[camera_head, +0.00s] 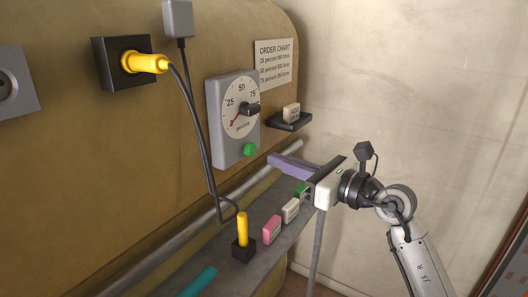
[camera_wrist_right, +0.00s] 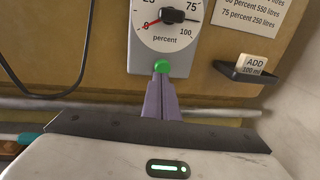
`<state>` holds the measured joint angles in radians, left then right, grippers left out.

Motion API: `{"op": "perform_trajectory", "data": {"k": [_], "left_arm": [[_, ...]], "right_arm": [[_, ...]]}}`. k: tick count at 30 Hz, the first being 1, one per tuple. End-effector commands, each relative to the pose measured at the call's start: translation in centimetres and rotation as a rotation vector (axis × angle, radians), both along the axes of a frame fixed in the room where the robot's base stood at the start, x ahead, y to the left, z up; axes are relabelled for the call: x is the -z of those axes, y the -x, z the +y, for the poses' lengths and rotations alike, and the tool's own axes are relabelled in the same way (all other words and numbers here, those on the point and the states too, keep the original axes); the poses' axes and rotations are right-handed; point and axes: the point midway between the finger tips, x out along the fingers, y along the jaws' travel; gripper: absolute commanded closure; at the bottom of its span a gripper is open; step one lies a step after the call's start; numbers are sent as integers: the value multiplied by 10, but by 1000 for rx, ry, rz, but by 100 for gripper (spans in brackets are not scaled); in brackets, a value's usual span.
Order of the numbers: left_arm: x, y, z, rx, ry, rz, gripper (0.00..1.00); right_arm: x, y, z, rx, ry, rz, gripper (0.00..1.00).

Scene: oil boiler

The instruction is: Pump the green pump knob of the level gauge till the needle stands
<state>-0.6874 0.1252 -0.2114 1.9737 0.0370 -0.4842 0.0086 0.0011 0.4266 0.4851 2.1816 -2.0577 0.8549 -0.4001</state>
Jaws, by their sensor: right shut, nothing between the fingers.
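The level gauge (camera_head: 228,148) is a grey plate with a white percent dial on the tan tank. Its red needle (camera_head: 235,121) points low left, near 0 in the right wrist view (camera_wrist_right: 155,21). A black knob (camera_head: 251,110) sits at the dial's centre. The round green pump knob (camera_head: 249,150) is below the dial; it also shows in the right wrist view (camera_wrist_right: 161,66). My right gripper (camera_head: 272,160) is shut and empty, its purple fingers pointing at the green knob. In the head view a small gap shows between the tips and the knob. My left gripper is out of view.
A grey shelf (camera_head: 215,270) below carries a pink block (camera_head: 271,230), a white block (camera_head: 290,210) and a yellow plug (camera_head: 242,230). A small black tray (camera_head: 290,123) with an ADD block is right of the gauge. A dark cable (camera_head: 190,105) hangs left of it.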

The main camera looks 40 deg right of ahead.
Motion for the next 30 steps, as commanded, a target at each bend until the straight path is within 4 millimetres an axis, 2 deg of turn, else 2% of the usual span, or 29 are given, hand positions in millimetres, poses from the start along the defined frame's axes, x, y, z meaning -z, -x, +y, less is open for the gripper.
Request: {"op": "perform_trajectory", "data": {"k": [3,9,23,30], "left_arm": [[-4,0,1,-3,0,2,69],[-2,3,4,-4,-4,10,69],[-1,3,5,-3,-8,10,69],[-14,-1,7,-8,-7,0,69]], "right_arm": [[-2,-22,6,0,-3,-2,100],[0,-43,12,0,-1,-1,100],[1,-49,14,0,0,0,100],[-1,-72,22,0,0,-1,100]]}}
